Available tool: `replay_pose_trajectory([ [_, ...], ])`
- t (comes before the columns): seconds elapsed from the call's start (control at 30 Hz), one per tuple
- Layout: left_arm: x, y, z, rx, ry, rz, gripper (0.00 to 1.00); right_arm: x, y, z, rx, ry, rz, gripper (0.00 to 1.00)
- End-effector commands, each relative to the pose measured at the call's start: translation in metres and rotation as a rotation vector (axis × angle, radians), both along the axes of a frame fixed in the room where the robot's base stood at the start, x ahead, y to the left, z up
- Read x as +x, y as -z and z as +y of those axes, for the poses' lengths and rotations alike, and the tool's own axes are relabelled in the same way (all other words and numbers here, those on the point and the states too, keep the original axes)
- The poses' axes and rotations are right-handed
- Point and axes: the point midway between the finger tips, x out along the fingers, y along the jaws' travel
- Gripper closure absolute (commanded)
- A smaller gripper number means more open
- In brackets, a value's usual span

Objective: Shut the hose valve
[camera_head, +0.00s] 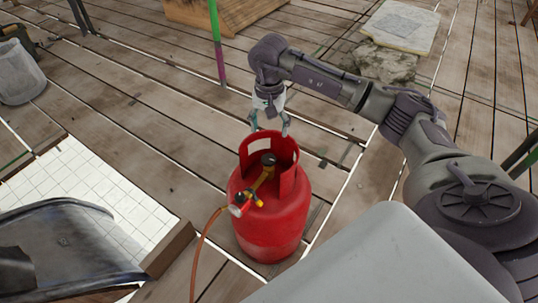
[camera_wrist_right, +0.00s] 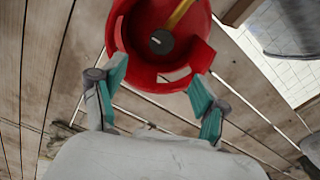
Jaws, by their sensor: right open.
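A red gas cylinder (camera_head: 268,222) stands upright on the planks in the head view, with a red collar around its top. A black round knob (camera_head: 268,159) sits inside the collar, with a yellow fitting (camera_head: 262,178) running from it to a gauge-like part (camera_head: 237,209) and a small yellow lever (camera_head: 257,201) at the front. An orange hose (camera_head: 201,247) leads down from there. My right gripper (camera_head: 269,130) is open and empty, just behind the collar. In the right wrist view, its teal fingers (camera_wrist_right: 158,82) are spread below the collar and knob (camera_wrist_right: 161,41). My left gripper is out of view.
A grey tray-like object (camera_head: 62,245) and white tiles (camera_head: 120,195) lie left of the cylinder. A green and purple pole (camera_head: 216,45) stands behind. A grey bucket (camera_head: 18,72) is far left, and stone slabs (camera_head: 400,25) lie at the back. Planks right of the cylinder are partly clear.

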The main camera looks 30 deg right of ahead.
Motion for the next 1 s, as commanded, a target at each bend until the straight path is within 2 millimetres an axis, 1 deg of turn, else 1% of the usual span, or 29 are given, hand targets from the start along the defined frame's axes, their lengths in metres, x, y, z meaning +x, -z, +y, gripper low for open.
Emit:
replay_pose_trajectory([
  [0.03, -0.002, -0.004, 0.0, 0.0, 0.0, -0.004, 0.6, -0.001, 0.013, 0.001, 0.002, 0.0, 0.003, 0.27],
  [0.17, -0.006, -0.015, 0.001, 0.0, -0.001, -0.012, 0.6, -0.001, 0.042, 0.001, 0.004, 0.001, 0.005, 0.27],
  [0.2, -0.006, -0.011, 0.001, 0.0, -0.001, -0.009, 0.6, -0.001, 0.051, 0.001, 0.004, 0.001, 0.005, 0.27],
  [0.3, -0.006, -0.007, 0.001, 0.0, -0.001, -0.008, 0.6, -0.001, 0.072, 0.002, 0.005, 0.001, 0.003, 0.27],
  [0.5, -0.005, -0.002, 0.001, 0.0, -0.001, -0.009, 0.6, 0.0, 0.103, 0.002, 0.006, 0.001, 0.0, 0.27],
  [0.6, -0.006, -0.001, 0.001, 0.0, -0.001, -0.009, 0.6, 0.0, 0.112, 0.001, 0.006, 0.002, 0.001, 0.27],
  [0.7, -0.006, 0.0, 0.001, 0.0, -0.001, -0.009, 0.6, 0.0, 0.116, 0.001, 0.006, 0.002, 0.0, 0.27],
  [0.97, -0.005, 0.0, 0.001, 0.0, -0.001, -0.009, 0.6, 0.0, 0.117, 0.001, 0.005, 0.001, -0.001, 0.27],
  [1.0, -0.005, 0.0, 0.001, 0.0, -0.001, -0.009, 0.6, 0.0, 0.117, 0.001, 0.005, 0.001, -0.001, 0.28],
])
